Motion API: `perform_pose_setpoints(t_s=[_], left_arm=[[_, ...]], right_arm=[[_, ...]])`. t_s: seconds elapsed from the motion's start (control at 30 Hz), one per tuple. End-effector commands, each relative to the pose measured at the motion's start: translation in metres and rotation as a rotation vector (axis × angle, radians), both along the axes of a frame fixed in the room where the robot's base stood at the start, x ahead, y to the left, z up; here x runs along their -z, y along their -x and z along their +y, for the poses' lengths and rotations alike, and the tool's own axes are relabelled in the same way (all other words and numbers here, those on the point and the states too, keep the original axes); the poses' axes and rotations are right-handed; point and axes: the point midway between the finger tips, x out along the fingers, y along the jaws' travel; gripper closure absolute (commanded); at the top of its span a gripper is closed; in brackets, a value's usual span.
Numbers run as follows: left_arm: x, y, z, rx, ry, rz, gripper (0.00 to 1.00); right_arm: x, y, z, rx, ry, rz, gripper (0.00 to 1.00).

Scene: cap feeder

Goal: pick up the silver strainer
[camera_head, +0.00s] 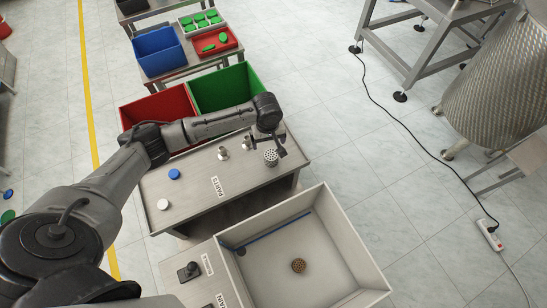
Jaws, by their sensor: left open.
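The silver strainer (271,158), a small piece with a perforated round face, is on the grey metal table marked PARTS (195,190), near its right end. My left gripper (268,143) is over the strainer, pointing down, with its dark jaws open. I cannot tell whether a finger touches the strainer. My right gripper is not in view.
Two silver fittings (223,153) (246,143) stand left of the strainer. A blue cap (174,174) and a white cap (163,204) lie farther left. A walled box (368,245) in front holds a brown perforated piece (298,265). Red (155,108) and green (225,88) bins stand behind.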

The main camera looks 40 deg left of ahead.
Motion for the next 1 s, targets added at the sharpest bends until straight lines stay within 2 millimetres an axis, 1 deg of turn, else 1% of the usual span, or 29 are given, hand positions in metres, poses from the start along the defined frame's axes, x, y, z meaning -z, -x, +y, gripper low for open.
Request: perform_pose_setpoints(t_s=[0.17, 0.3, 0.5, 0.6, 0.87, 1.0], left_arm=[[0.025, 0.000, 0.000, -0.028, -0.001, 0.002, 0.12], [0.050, 0.000, -0.001, -0.027, -0.001, 0.001, 0.12], [0.076, 0.000, -0.001, -0.026, -0.001, 0.000, 0.12], [0.082, -0.001, -0.001, -0.025, -0.002, -0.001, 0.12], [0.091, -0.001, -0.002, -0.024, -0.002, -0.001, 0.12], [0.105, -0.003, -0.004, -0.024, -0.001, -0.001, 0.12]], right_arm=[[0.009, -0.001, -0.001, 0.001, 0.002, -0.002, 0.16], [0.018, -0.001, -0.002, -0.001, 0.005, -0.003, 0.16], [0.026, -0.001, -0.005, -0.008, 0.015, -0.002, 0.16], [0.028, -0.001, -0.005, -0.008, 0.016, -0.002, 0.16], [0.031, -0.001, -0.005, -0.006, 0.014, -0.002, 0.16], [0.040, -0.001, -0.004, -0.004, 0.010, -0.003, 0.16]])
